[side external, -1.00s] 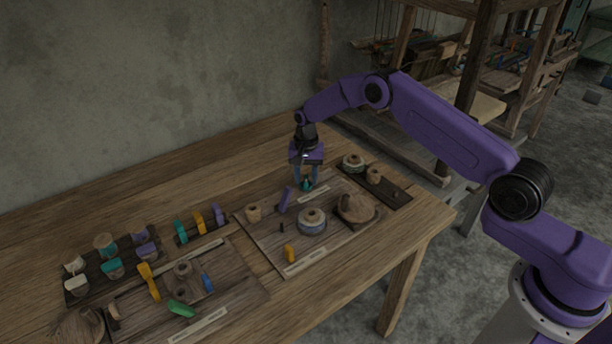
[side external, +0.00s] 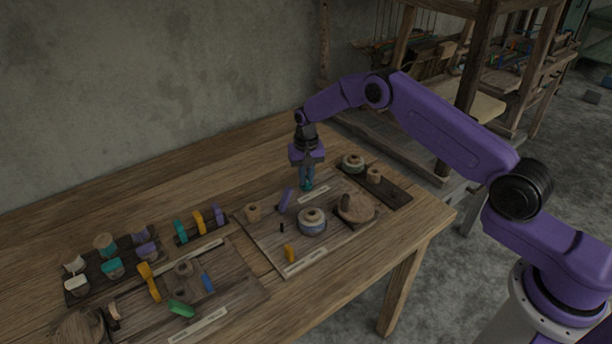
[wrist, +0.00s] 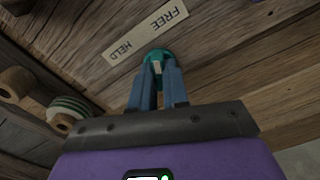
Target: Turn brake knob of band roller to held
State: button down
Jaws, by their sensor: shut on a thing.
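The brake knob is a small teal knob (side external: 307,187) at the back of the right-hand board; it also shows in the wrist view (wrist: 158,53). Beside it lies a pale label strip (wrist: 146,30) with the words FREE and HELD; it shows in the side view too (side external: 314,194). My gripper (side external: 306,181) points down over the knob, and its blue fingers (wrist: 158,67) are shut on it. The fingers hide part of the knob, and I cannot tell which word it points to.
A purple lever (side external: 285,200) stands left of the knob. A striped spool (side external: 353,161) and a wooden spool (side external: 374,174) sit on a dark tray to the right.

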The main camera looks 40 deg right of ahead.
jog(key=n, duration=1.2)
jog(key=shift+n, duration=0.3)
dwell(0.4)
jog(key=c, duration=1.1)
grip_release()
notch_tip(320, 180, up, 18)
jog(key=shift+f, duration=0.25)
